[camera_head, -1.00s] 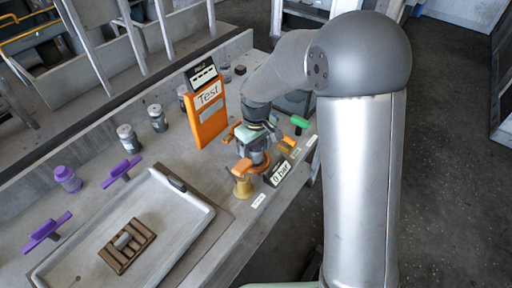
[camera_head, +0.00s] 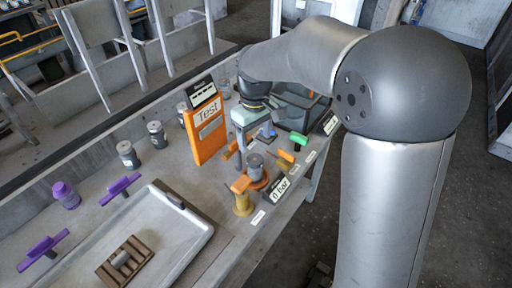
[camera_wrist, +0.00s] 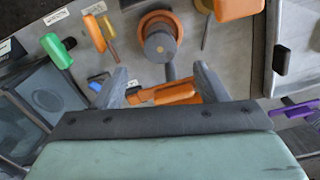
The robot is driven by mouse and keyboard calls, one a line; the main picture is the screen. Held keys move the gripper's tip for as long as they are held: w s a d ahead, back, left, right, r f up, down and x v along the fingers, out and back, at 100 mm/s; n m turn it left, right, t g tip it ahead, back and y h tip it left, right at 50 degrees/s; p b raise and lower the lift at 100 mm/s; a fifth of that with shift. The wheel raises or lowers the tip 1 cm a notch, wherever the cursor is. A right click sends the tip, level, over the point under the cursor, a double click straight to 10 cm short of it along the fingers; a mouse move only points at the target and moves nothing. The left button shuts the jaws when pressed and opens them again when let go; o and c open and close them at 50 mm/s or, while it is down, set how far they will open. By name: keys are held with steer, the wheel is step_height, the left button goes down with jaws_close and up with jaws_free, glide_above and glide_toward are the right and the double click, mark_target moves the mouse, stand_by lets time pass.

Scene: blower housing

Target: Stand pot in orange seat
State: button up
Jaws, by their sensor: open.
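The grey pot (camera_head: 255,164) stands upright, apparently within the ring of the orange seat (camera_head: 262,182), near the bench's front edge. In the wrist view the pot (camera_wrist: 160,43) shows from above with the orange seat (camera_wrist: 177,22) around it. My gripper (camera_wrist: 160,86) is open and empty, with its two grey fingers apart and clear of the pot. In the head view my gripper (camera_head: 250,135) is behind the pot, towards the orange Test panel. How deep the pot sits is hidden.
An orange Test panel (camera_head: 205,130) stands left of my gripper. Several grey pots, including one (camera_head: 128,154), line the bench back. A yellow-orange part (camera_head: 242,203) and a green-handled valve (camera_head: 298,139) flank the seat. A grey tray (camera_head: 185,235) lies left.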

steer(key=shift+r, duration=0.35)
steer(key=s+d+f+m, duration=0.1)
steer(key=s+d+m, duration=0.2)
steer(key=s+d, duration=0.3)
steer(key=s+d+f+m, duration=0.2)
steer(key=s+d+m, duration=0.2)
steer(key=s, duration=1.3)
steer(key=d, duration=0.3)
steer(key=shift+s+m, duration=0.2)
steer(key=shift+m, duration=0.1)
